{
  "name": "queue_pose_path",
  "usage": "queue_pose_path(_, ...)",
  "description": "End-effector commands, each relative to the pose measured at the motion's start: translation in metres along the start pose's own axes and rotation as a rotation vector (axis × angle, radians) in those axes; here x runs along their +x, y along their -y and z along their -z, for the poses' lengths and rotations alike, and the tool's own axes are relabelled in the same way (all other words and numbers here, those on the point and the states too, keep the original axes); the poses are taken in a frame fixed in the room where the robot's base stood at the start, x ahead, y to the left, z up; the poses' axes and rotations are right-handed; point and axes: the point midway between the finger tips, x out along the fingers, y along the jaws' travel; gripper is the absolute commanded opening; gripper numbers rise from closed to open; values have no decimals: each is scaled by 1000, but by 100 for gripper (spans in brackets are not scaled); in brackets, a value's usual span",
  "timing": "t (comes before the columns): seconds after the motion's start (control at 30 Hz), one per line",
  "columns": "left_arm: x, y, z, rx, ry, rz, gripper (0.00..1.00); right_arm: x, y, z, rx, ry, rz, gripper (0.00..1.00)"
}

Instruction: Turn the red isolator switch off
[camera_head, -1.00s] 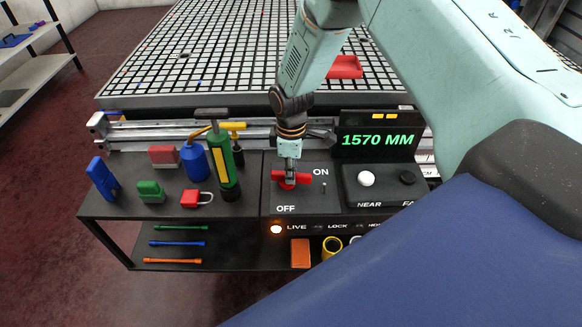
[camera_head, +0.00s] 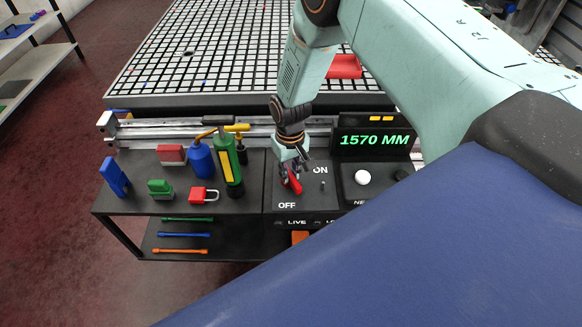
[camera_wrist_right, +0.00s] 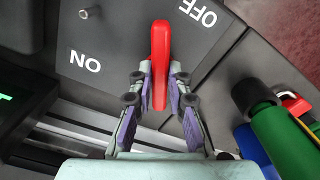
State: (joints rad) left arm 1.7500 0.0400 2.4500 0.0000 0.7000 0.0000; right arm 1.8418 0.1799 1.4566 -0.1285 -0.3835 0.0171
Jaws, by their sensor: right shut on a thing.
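The red isolator switch handle (camera_head: 295,184) sits on a dark panel (camera_head: 322,201) marked ON and OFF. It stands steeply in the head view, partly hidden by my right gripper (camera_head: 291,172). In the right wrist view the red handle (camera_wrist_right: 160,40) runs up and down between the fingers of my right gripper (camera_wrist_right: 160,78), which are shut on it. The ON mark is to its left there, and the OFF mark is to its upper right. The LIVE lamp (camera_head: 278,222) on the panel's lower strip looks dark. My left gripper is not in view.
Left of the panel, a dark shelf (camera_head: 135,195) holds a green cylinder (camera_head: 228,165), a blue bottle (camera_head: 201,160), a red padlock (camera_head: 203,195) and coloured blocks. A display (camera_head: 375,140) reads 1570 MM. A white knob (camera_head: 362,177) is right of the switch. The grid table (camera_head: 210,60) lies behind.

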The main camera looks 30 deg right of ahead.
Motion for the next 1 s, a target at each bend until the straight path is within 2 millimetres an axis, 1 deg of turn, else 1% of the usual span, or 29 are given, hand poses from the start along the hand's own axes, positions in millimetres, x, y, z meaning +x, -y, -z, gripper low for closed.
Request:
queue_pose_path(0.03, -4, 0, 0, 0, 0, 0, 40, -1, 0, -1, 42, 4, 0, 0)
queue_pose_path(0.2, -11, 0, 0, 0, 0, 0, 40, -1, 2, -1, 189, 4, 0, 0)
queue_pose_path(0.5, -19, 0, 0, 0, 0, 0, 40, 0, 4, 0, 385, 3, -1, 0)
queue_pose_path(0.7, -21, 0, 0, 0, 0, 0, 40, 0, 4, 0, 458, 4, -1, 0)
queue_pose_path(1.0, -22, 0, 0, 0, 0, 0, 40, 1, 5, 0, 495, 4, -1, 0)
